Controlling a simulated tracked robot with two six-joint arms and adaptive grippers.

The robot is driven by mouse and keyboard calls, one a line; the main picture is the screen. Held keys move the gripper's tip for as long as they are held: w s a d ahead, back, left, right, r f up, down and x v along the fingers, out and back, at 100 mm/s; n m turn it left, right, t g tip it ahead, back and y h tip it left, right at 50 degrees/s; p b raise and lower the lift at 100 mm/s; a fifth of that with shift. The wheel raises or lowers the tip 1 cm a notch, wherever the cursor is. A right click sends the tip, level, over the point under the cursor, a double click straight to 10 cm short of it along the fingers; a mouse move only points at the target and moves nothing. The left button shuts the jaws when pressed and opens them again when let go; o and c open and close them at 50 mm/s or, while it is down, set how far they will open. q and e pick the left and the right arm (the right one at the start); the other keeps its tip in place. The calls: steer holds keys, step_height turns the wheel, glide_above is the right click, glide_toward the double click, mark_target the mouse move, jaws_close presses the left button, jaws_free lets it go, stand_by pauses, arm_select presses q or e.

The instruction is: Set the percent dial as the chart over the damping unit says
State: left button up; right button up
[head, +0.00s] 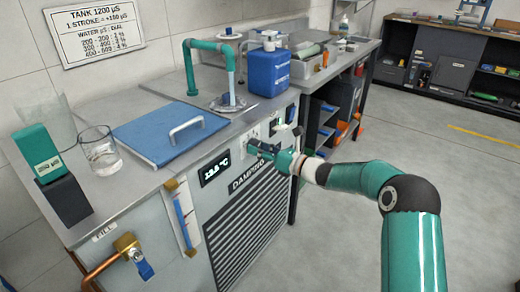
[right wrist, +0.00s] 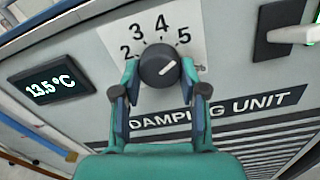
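The percent dial (right wrist: 160,68) is a dark round knob on the unit's front panel. Numerals 2 to 5 show on the white plate (right wrist: 150,35) around it. In the head view the right gripper (head: 262,150) hides most of the dial. The chart (head: 95,30) on the wall lists water ranges against dial percents; its small rows are blurry. The damping unit (head: 240,215) is grey. My left gripper is not in view.
A teal meter (head: 40,152) stands in a dark holder beside a glass beaker (head: 101,152). A blue lid (head: 168,132), teal tap (head: 190,65) and blue canister (head: 268,72) are on top. A temperature display (head: 214,168) reads about 13.5 °C. The floor at right is clear.

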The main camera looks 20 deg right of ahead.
steer(key=c, duration=0.4)
steer(key=shift+f+n+b, duration=0.1)
steer(key=shift+n+b, duration=7.8)
steer(key=shift+b, duration=1.45)
steer(key=o, duration=1.1)
steer(key=shift+o, duration=0.3)
steer(key=shift+d, duration=0.1)
